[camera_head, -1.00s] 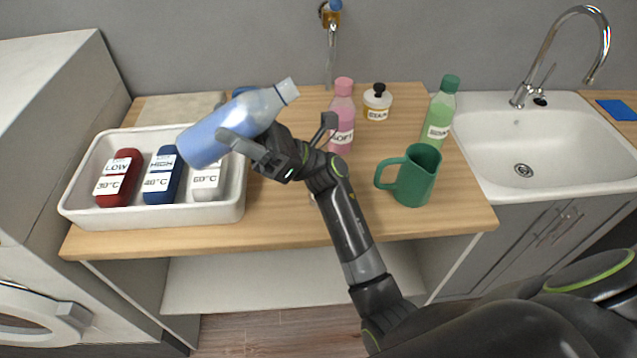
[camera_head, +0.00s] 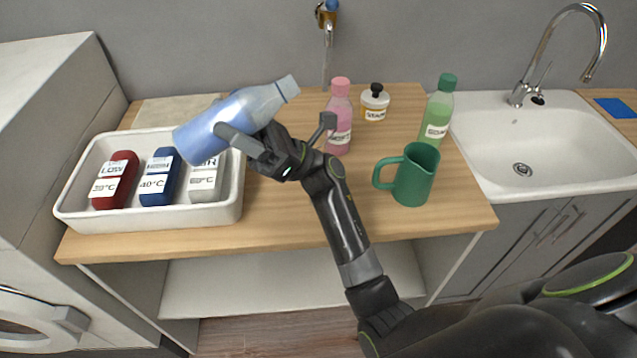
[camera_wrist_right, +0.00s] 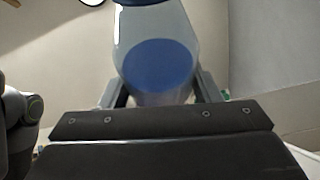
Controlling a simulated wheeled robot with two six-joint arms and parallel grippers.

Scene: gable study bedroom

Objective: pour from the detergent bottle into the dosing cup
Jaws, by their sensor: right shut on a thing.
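The detergent bottle (camera_head: 238,112) is see-through with blue contents. My right gripper (camera_head: 238,136) is shut on its body and holds it in the air above the right part of the white tray. The bottle is tilted, with its pale neck up to the right and its base down to the left. In the right wrist view the bottle (camera_wrist_right: 158,65) sits between the fingers (camera_wrist_right: 163,92), with the blue showing inside. I cannot make out a dosing cup; my right arm and the bottle hide part of the worktop. My left gripper is out of view.
The white tray (camera_head: 150,219) holds red, blue and grey-white labelled containers. A pink bottle (camera_head: 338,120), a small black-topped jar (camera_head: 375,103), a green bottle (camera_head: 437,112) and a green jug (camera_head: 415,177) stand on the wooden worktop (camera_head: 290,222). A sink (camera_head: 560,165) is at right.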

